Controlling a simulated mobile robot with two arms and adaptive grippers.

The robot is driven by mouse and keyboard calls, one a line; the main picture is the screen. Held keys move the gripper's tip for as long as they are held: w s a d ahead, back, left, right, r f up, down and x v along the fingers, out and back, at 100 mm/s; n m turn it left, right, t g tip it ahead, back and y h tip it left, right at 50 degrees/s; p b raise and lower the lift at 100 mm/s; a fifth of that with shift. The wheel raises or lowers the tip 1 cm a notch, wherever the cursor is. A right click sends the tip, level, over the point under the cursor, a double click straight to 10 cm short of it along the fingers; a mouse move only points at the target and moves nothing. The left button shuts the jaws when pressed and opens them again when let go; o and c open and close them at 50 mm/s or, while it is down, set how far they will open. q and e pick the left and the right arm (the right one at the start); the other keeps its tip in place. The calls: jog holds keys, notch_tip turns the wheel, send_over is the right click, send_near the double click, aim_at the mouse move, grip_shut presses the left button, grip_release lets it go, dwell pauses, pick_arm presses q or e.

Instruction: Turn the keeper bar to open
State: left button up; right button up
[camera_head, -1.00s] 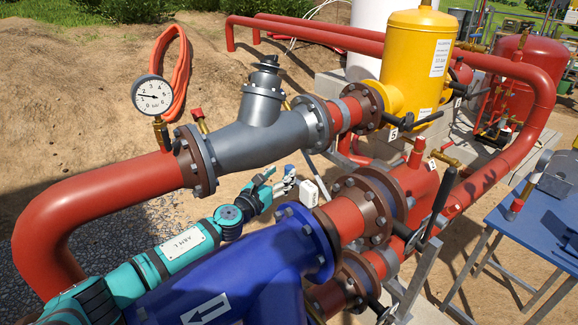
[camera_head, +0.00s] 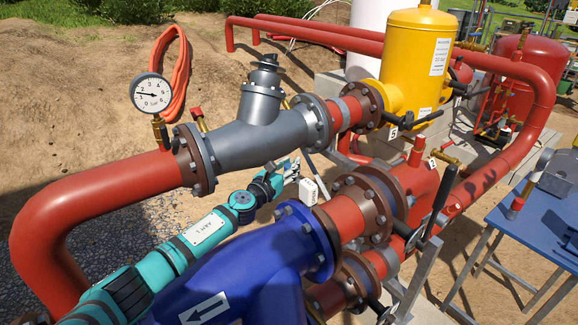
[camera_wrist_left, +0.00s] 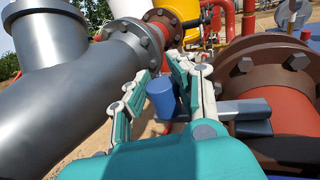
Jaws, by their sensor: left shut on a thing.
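My left gripper (camera_head: 287,174) is in the gap between the grey strainer body and the blue pipe body. In the left wrist view its two fingers (camera_wrist_left: 160,92) are around a small blue cylindrical knob (camera_wrist_left: 164,97), and it is shut on this knob. I cannot tell whether the knob and this bar are one piece, the keeper bar. In the head view the held knob is too small to make out. My right gripper is not in view.
The grey strainer (camera_head: 245,140) lies behind my left arm, and the blue pipe body (camera_head: 270,258) lies in front. A brown flange (camera_head: 362,205) is to the right. A pressure gauge (camera_head: 152,94) stands at left. A blue table (camera_head: 525,235) is at far right.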

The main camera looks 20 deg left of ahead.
pick_arm(q)
grip_shut()
jog(key=shift+d+f, duration=0.1)
dwell(1.2)
jog(key=o, duration=0.8)
grip_release()
jog(key=shift+o, duration=0.2)
jog(key=shift+s+a, duration=0.25)
jog(key=shift+s, duration=0.25)
jog(key=v, duration=1.1)
jog(key=shift+d, duration=0.1)
